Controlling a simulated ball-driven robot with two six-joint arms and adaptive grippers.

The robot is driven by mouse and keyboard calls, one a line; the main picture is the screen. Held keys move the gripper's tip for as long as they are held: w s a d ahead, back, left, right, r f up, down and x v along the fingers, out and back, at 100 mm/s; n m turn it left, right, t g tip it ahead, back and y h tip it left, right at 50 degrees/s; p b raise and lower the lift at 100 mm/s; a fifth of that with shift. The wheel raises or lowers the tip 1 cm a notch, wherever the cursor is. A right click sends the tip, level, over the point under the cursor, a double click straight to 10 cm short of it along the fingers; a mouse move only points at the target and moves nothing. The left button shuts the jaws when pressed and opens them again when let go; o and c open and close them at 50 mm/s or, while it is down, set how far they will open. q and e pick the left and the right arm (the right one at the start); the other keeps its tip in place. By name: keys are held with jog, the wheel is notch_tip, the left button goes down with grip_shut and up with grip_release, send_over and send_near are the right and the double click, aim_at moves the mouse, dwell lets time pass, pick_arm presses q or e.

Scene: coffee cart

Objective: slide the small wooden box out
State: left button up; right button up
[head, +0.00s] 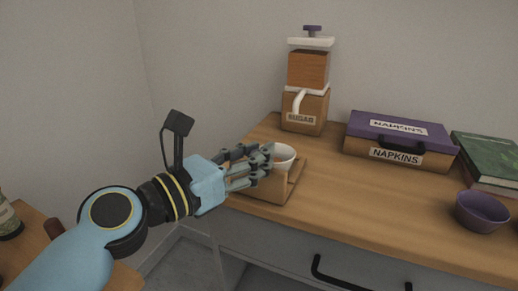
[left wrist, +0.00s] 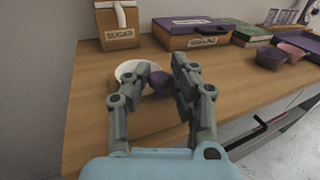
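The small wooden box (head: 273,190) sits near the left front edge of the wooden counter. A white cup (head: 284,156) shows at it, behind my fingers; whether the cup is in the box or beside it I cannot tell. My left gripper (head: 262,163) reaches in from the left, over the box's near left part, and hides some of it. In the left wrist view, the two fingers (left wrist: 160,69) are spread apart. The white cup (left wrist: 131,70) and a small dark purple thing (left wrist: 158,81) show beyond and between them. Contact with the box is unclear. My right gripper is not in view.
A sugar dispenser (head: 306,85) stands behind the box. A purple-lidded napkin box (head: 398,142), a green book (head: 487,158) and a purple bowl (head: 482,211) are to the right. The counter (head: 370,213) between is clear. A drawer handle (head: 345,280) is below the front edge.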

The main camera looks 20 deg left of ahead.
pick_arm(q)
jog(key=shift+o, duration=1)
jog(key=shift+s+a+r, duration=0.1)
jog(key=shift+s, duration=0.05)
jog(key=shift+o, duration=0.7)
jog(key=shift+w+d, duration=0.2)
jog(key=shift+w, duration=0.05)
jog(key=v, duration=1.2)
